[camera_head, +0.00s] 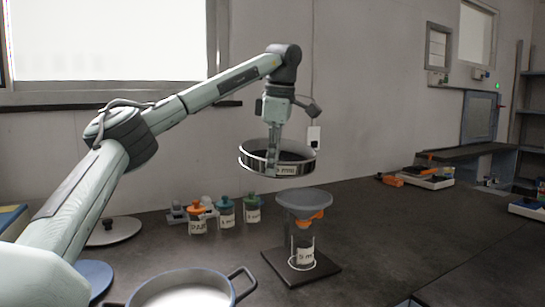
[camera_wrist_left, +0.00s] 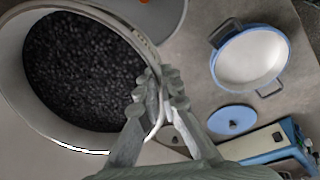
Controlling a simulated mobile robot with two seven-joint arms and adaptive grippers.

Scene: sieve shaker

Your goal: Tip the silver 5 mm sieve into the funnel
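The silver sieve (camera_head: 300,166) hangs in the air above and slightly left of the grey funnel (camera_head: 304,200), roughly level and apart from it. Its label seems to read 5 mm. In the left wrist view the sieve (camera_wrist_left: 12,85) holds many dark granules (camera_wrist_left: 80,65). My left gripper (camera_head: 273,164) is shut on the sieve's rim; its fingers also show in the left wrist view (camera_wrist_left: 158,105). The funnel, with an orange part below it, sits over a labelled clear jar (camera_head: 304,255) on a dark base plate (camera_head: 325,272). My right gripper is not in view.
A white pot with a blue rim (camera_head: 229,283) is at the front. A round lid (camera_head: 113,231) lies left.

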